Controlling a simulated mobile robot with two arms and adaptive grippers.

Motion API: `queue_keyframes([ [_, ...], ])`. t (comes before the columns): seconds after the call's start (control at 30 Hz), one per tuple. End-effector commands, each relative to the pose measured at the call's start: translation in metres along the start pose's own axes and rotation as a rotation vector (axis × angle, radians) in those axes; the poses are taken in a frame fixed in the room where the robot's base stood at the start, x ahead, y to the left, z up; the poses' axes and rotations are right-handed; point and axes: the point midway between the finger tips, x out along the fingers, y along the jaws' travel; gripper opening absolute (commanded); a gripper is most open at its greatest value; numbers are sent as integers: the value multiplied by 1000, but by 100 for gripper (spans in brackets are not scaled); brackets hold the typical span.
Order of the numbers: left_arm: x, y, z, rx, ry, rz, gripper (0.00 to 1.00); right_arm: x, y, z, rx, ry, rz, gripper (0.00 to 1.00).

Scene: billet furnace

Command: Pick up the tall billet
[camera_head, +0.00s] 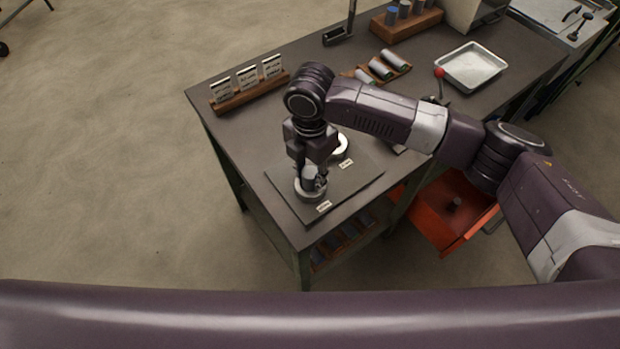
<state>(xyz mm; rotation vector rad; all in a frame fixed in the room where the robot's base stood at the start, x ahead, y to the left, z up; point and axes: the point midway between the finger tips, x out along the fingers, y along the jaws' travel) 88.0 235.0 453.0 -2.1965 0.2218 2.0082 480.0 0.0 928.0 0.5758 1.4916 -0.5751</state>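My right gripper (310,180) points down over the front left of the dark workbench. Its fingers are on either side of a grey cylindrical billet (309,173). The billet stands upright in or on a round metal dish (311,194) with a label in front. The fingers partly hide the billet, and I cannot tell whether they press on it. I cannot tell from its visible part whether this is the tall billet. My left gripper is not in view.
A second, pale round dish (341,146) is partly behind my gripper. Billets lie in a wooden rack (405,66); others stand in a wooden block (424,22). A metal tray (471,66), a card stand (250,92) and an open red drawer (425,213) are nearby.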

Motion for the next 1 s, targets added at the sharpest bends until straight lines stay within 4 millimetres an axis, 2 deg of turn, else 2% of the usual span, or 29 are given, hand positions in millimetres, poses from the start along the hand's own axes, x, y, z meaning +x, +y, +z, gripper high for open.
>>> queue_keyframes([
  [0.03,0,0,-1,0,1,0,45,0,0,0,0,0,0,25],
  [0.27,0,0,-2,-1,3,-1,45,0,0,0,0,0,0,0],
  [0.77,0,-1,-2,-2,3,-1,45,-3,1,0,0,-1,4,0],
  [1.0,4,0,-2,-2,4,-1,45,-19,2,1,-1,-1,6,0],
])
